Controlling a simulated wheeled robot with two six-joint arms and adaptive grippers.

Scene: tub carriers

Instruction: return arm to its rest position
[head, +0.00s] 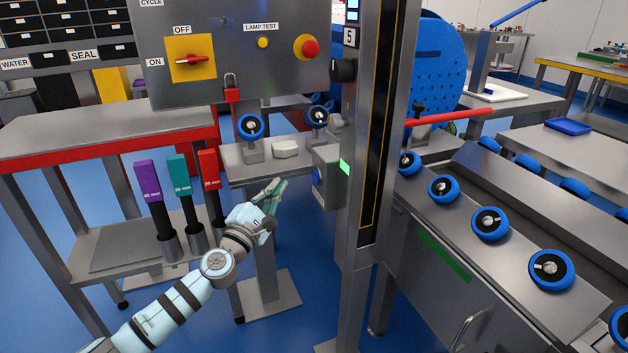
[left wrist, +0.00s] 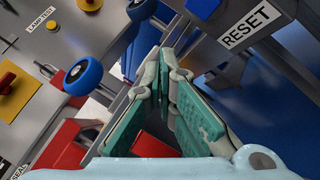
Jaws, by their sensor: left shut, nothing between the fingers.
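My left arm comes in from the lower left in the head view. Its left gripper (head: 274,187) is in front of the small grey shelf (head: 240,173) under the control panel, and no object is in it. In the left wrist view the two green-padded fingers of the left gripper (left wrist: 166,62) meet at their tips, shut on nothing. My right arm and right gripper are not in view.
The control panel (head: 233,50) with its red padlock (head: 232,88) hangs above. A grey post (head: 370,150) stands right of the gripper. Purple (head: 148,181), teal (head: 179,172) and red (head: 209,169) handled tools stand left of it. A box marked RESET (left wrist: 248,25) is close in the wrist view.

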